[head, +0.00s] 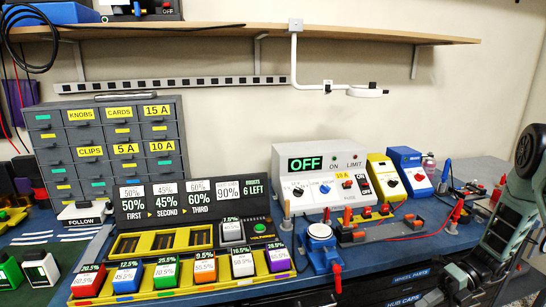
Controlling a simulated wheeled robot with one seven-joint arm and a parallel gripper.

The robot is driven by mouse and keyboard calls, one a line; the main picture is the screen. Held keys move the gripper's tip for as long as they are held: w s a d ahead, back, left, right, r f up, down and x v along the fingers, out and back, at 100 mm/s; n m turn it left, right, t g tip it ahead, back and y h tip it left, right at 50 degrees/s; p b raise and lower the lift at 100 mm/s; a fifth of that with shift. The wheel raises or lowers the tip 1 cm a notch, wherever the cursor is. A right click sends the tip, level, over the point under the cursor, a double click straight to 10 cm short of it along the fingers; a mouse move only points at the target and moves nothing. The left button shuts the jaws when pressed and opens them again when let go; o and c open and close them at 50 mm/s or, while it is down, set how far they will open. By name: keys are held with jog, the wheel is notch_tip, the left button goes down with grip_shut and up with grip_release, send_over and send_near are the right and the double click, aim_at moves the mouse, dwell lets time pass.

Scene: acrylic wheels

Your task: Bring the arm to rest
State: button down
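My arm (503,225) stands at the right edge, in front of the blue bench. A dark round joint is at its top, and a grey-green link slants down and left from it. The arm's dark lower end (458,278) is low in the picture, beside the bench's dark drawer fronts. The fingers cannot be made out there, so I cannot tell whether my gripper is open or shut or whether it holds anything.
A yellow tray (190,287) of coloured labelled blocks stands at the bench front. Behind it is a black display board (190,200). A white box reading OFF (320,178), a blue vise-like fixture (322,250) and red-handled clamps stand nearer the arm. A shelf (230,35) hangs above.

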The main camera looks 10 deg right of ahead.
jog(key=s+a+r+n+g+h, duration=0.15)
jog(key=a+r+n+h, duration=0.25)
jog(key=a+r+n, duration=0.45)
jog(key=s+a+r+n+g+h, duration=0.1)
jog(key=a+r+n+g+h, duration=0.3)
jog(key=a+n, duration=0.75)
jog(key=s+a+r+n+t+h, duration=0.2)
jog(key=s+n, duration=0.5)
jog(key=n, duration=0.4)
jog(key=s+a+r+n+t+h, duration=0.2)
jog(key=s+a+r+n+t, duration=0.2)
jog(key=a+n, duration=0.5)
jog(key=s+r+n, duration=0.2)
jog(key=s, duration=0.1)
jog(key=shift+s+r+h, duration=0.2)
jog(key=shift+s+h, duration=0.2)
jog(key=shift+t, duration=0.25)
